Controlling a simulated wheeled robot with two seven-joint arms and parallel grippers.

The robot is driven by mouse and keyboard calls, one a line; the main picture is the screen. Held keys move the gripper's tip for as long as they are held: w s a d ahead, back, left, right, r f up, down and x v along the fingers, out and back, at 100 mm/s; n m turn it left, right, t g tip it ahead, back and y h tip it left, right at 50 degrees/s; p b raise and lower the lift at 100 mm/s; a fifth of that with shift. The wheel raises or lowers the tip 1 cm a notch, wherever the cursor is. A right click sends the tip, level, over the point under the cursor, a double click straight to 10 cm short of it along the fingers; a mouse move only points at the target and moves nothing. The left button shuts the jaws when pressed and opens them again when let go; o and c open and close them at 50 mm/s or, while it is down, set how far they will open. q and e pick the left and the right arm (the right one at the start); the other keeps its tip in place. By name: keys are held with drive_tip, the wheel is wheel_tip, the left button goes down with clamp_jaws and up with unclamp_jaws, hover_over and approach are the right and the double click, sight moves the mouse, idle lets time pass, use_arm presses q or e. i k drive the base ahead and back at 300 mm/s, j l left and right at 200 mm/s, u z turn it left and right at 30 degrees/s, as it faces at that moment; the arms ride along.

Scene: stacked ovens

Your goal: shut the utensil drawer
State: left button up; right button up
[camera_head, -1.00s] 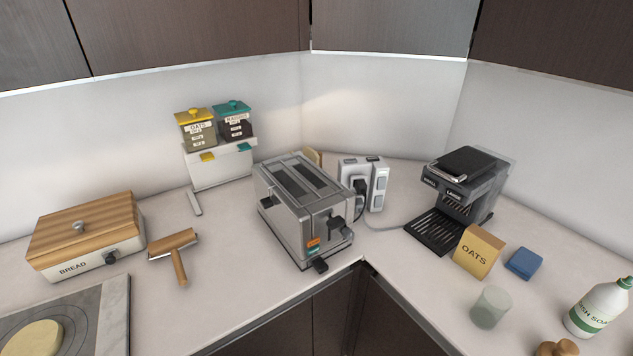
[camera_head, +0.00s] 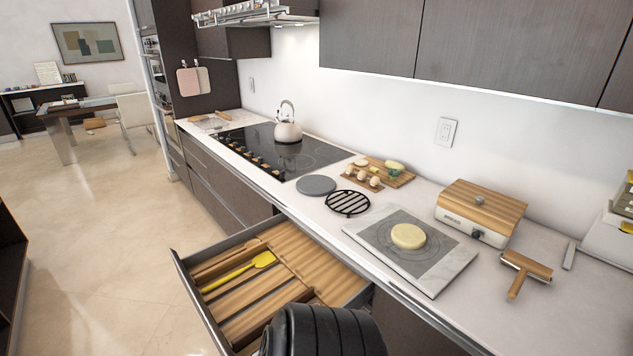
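The utensil drawer (camera_head: 195,286) is pulled open below the counter, in the lower middle of the head view. It has a wooden insert with slots, and a yellow utensil (camera_head: 240,271) lies in one slot. A wooden utensil seems to lie beside it. A black ribbed part of my own arm covers the drawer's near right corner. Neither gripper's fingers can be seen, so contact with the drawer cannot be told.
The counter (camera_head: 400,277) above the drawer holds a marble board (camera_head: 448,282) with dough, a bread box (camera_head: 480,212), a black trivet (camera_head: 347,203) and a cooktop (camera_head: 255,146) with a kettle (camera_head: 288,127). The floor (camera_head: 100,240) left of the drawer is clear.

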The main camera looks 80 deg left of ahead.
sight(227, 311)
drive_tip(key=u, duration=3.7)
drive_tip(key=k+j, duration=0.05)
drive_tip(key=j, duration=0.05)
